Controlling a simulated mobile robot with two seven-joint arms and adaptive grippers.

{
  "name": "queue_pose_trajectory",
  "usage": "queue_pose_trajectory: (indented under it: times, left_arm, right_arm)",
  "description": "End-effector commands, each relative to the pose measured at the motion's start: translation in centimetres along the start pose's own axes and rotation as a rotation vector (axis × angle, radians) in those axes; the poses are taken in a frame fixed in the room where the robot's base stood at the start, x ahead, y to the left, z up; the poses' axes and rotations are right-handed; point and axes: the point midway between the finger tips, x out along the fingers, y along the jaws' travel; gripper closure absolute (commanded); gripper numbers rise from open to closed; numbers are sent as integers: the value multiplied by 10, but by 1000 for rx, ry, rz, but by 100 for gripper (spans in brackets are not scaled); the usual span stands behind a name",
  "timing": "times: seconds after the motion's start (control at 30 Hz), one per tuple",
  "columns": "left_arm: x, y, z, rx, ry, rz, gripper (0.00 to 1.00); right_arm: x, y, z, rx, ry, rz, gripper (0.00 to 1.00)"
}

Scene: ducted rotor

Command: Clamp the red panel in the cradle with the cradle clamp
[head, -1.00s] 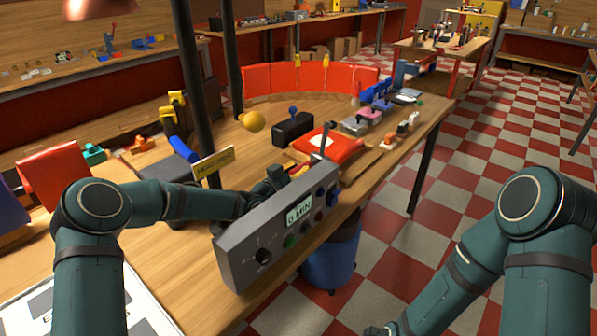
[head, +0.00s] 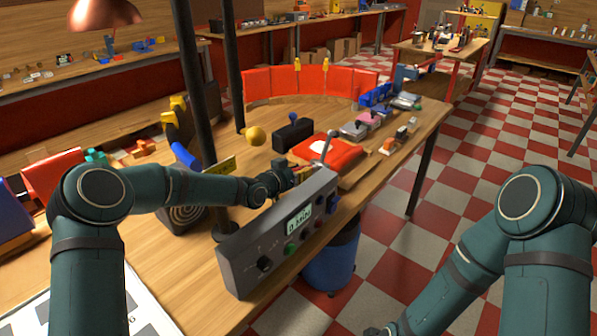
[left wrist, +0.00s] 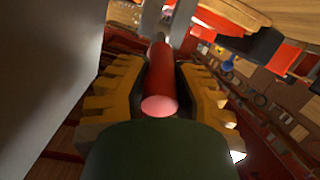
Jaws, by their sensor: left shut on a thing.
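The red panel (head: 340,155), with a pale patch on it, lies on the bench just behind the grey control box; the cradle under it is mostly hidden. A grey metal lever with a ball top (head: 327,148) stands by the panel's near edge. My left gripper (head: 296,174) is behind the box, close to the panel's left side. In the left wrist view its yellow fingers (left wrist: 160,95) are shut around a red cylindrical handle (left wrist: 160,80), which looks like the cradle clamp's handle. A pale metal part meets the handle's far end. My right arm's hand end is cut off at the bottom edge.
The grey control box (head: 278,235) stands at the bench's front edge. A black post (head: 200,110) rises left of my left gripper. A yellow ball (head: 255,136) and a black box (head: 293,135) are behind. Curved red panels (head: 310,82) stand farther back.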

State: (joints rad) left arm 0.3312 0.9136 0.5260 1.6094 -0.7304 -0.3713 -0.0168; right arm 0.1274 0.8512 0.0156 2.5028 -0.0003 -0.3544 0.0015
Motion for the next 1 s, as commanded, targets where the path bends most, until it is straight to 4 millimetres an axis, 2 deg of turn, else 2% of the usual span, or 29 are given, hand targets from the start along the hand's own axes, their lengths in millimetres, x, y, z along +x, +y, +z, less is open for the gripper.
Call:
queue_pose_trajectory:
  times: [0.03,0.4,0.63,1.0]
  left_arm:
    - [0,3,-15,6,-25,-7,100]
    - [7,8,-38,9,-268,-55,100]
    - [10,8,-41,9,-351,-71,100]
    - [12,8,-41,8,-377,-76,100]
  right_arm:
    - [-11,-4,0,0,-3,0,53]
    - [-45,-17,1,4,-12,0,53]
    - [-54,-20,-5,7,0,1,53]
    - [-56,-21,-6,9,4,2,53]
